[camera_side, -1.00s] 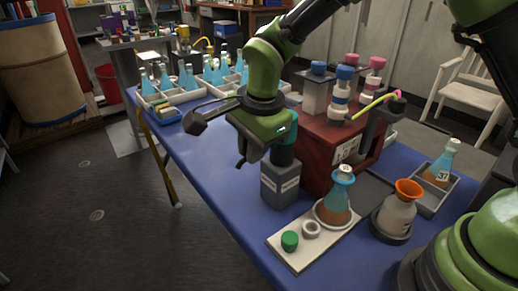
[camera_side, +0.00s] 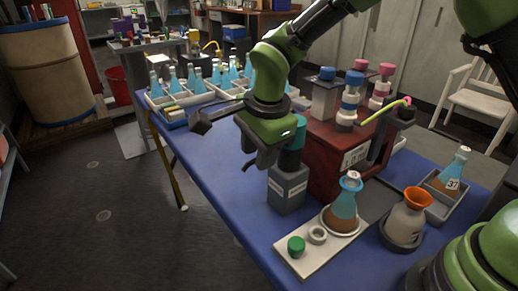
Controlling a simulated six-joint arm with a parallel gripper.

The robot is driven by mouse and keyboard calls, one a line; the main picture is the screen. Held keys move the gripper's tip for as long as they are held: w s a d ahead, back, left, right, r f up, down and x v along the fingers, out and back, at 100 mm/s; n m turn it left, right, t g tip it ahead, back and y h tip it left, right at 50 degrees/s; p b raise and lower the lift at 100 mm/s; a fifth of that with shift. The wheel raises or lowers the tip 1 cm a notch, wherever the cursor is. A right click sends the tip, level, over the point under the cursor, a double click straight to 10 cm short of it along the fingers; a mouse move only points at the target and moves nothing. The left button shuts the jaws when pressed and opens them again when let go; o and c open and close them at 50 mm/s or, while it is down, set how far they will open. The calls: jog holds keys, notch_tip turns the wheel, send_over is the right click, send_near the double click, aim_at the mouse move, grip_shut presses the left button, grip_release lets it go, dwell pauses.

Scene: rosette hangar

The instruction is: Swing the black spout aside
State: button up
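A grey bottle (camera_side: 288,188) with a white label and a teal dispenser top (camera_side: 291,158) stands on the blue table, left of the red box. A thin black spout (camera_side: 249,165) shows to the left of the teal top, curving downward at its tip. My gripper (camera_side: 262,156) points down at the left side of the teal top, with its dark fingers over the spout's inner part. The fingers overlap the spout in this view, so I cannot tell whether they touch it, or whether they are open or shut.
Right of the bottle stands a red box (camera_side: 328,165) with capped bottles on top. In front are a white tray (camera_side: 318,255) holding a flask (camera_side: 343,208), and an orange-topped bottle (camera_side: 407,220). Racks of blue flasks (camera_side: 190,95) stand at the back left. The table's left strip is clear.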

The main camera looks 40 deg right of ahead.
notch_tip(320, 180, up, 10)
jog(key=s, duration=0.2)
dwell(0.3)
jog(key=shift+f, duration=0.1)
jog(key=s+d+r+n+t+y, duration=0.1)
jog(key=s+d+r+n+t, duration=0.1)
jog(key=s+d+r+n, duration=0.6)
jog(key=s+d+f+n+t+y, duration=0.1)
jog(key=s+d+f+n+t, duration=0.1)
jog(key=s+n, duration=0.4)
jog(key=s+t, duration=0.1)
jog(key=s, duration=0.4)
jog(key=shift+f, duration=0.15)
